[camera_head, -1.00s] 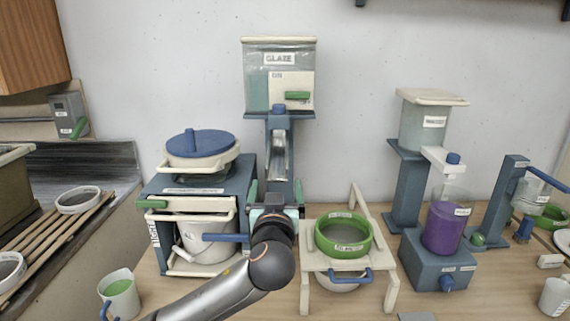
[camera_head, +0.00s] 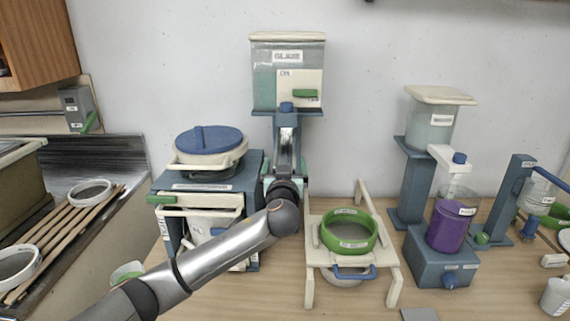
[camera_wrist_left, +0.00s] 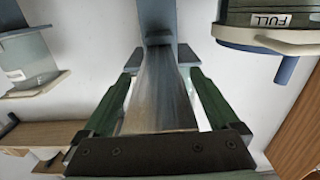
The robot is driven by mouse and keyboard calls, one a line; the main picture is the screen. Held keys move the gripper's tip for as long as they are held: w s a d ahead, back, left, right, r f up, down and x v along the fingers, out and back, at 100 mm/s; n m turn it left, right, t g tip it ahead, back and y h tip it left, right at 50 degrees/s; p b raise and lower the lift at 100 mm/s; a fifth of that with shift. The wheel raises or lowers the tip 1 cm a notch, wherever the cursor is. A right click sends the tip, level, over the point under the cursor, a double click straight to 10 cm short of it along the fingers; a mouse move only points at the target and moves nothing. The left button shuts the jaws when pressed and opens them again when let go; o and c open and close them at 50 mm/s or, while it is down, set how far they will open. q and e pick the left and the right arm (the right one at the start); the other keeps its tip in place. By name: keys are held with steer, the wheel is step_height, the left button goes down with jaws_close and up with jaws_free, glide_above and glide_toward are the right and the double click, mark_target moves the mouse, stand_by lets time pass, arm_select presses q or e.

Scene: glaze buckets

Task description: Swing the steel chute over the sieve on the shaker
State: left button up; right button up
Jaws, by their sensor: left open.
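The steel chute (camera_head: 287,145) hangs below the glaze tank (camera_head: 288,75) on its blue post, pointing down toward the front. The green-rimmed sieve (camera_head: 348,245) sits on the white shaker frame (camera_head: 310,255), to the right of the chute and apart from it. My left gripper (camera_head: 284,185) is at the chute's lower end, mostly hidden behind my own wrist in the head view. In the left wrist view my open gripper (camera_wrist_left: 162,78) has a green finger on each side of the chute (camera_wrist_left: 160,95). I cannot tell whether either finger touches it. My right gripper is not in view.
A blue-lidded bucket (camera_head: 207,143) on a blue stand (camera_head: 238,181) is close on the left. A purple-filled beaker (camera_head: 447,232) and a tank on a blue post (camera_head: 409,185) stand to the right. The table front right of the shaker is mostly clear.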

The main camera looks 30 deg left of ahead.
arm_select(q)
jaws_close()
stand_by(0.7)
